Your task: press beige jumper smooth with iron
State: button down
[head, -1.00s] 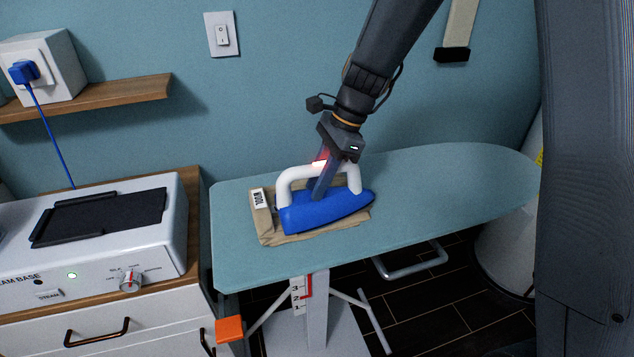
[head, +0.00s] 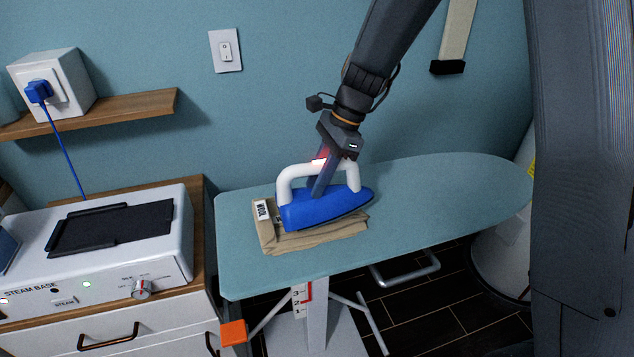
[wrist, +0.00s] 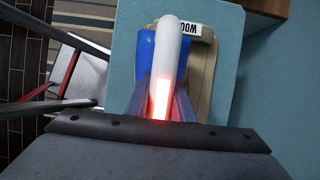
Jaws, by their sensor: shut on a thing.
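The beige jumper (head: 290,243) lies folded on the blue-green ironing board (head: 430,200), near its left end. A white label reading WOOL (head: 262,210) shows at its left edge. The blue iron (head: 325,209) with a white handle sits over the jumper, its pointed end to the right. It appears to rest on the cloth, though I cannot see its underside. My gripper (head: 320,185) is shut on the iron's handle from above. In the wrist view the white handle (wrist: 170,50) runs between the fingers, with the jumper (wrist: 203,75) beside the iron.
The white steam base (head: 170,245) with a dark rest plate (head: 112,228) stands on a drawer cabinet at the left. A shelf (head: 120,110) holds a white box with a blue plug and cord. The board's right half is clear.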

jog(key=shift+r+p, duration=0.5)
jog(key=shift+r, duration=0.3)
jog(key=shift+w, duration=0.15)
